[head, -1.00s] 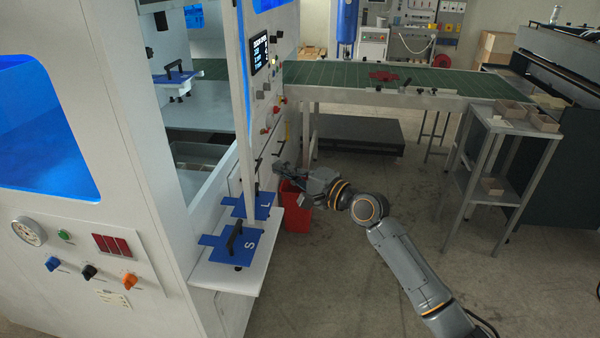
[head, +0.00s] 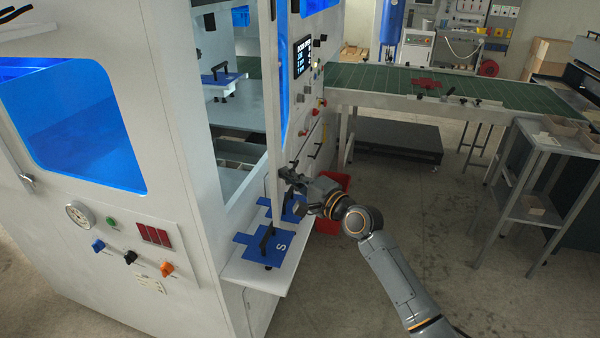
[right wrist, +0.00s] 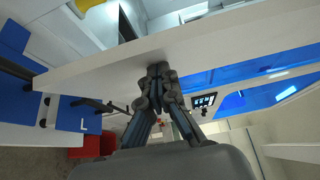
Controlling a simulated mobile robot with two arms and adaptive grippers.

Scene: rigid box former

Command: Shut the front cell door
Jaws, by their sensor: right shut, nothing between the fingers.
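The front cell door (head: 276,110) is a tall, narrow white panel, seen almost edge-on in the head view. It stands open, with the cell opening (head: 232,125) showing to its left. In the right wrist view the door's white edge (right wrist: 225,38) runs diagonally across the picture. My right gripper (head: 285,174) is shut and empty beside the lower part of the door, on its right. In the right wrist view its closed fingertips (right wrist: 158,70) are at the door's edge; I cannot tell if they touch. My left gripper is not in view.
A white shelf (head: 240,272) with blue plates (head: 275,250) and black handles juts out below the door. A red bin (head: 328,222) stands behind my right forearm. A green conveyor (head: 385,82) and grey side table (head: 548,143) are farther back.

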